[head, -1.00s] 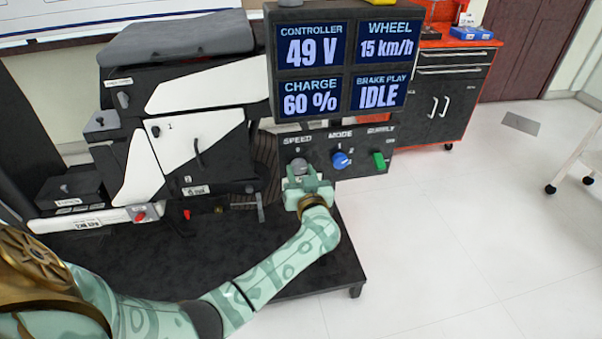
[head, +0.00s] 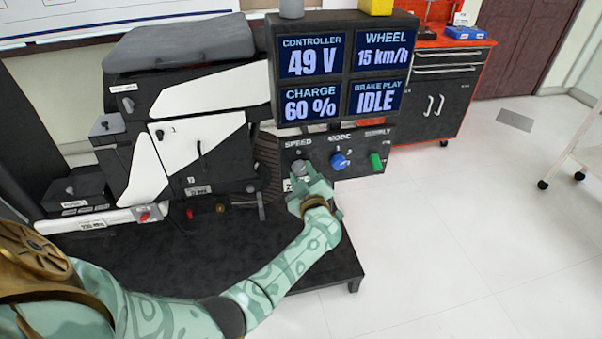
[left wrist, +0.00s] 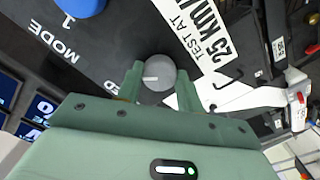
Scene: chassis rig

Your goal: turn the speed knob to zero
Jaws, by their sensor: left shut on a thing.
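The grey speed knob (head: 299,167) sits at the left of the black control panel (head: 350,160), under the SPEED label. My left gripper (head: 304,177) is shut on it from the front. In the left wrist view the round knob (left wrist: 160,72) with its white pointer line lies between the two green fingers (left wrist: 157,84). The knob's scale is mostly hidden by the gripper. The display (head: 342,72) above reads 49 V, 15 km/h, 60 % and IDLE. My right gripper is not in view.
The blue mode knob (head: 339,161) and the green supply switch (head: 376,163) are to the right of the speed knob on the same panel. A black and white machine (head: 190,130) stands to the left on a dark platform (head: 130,262).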

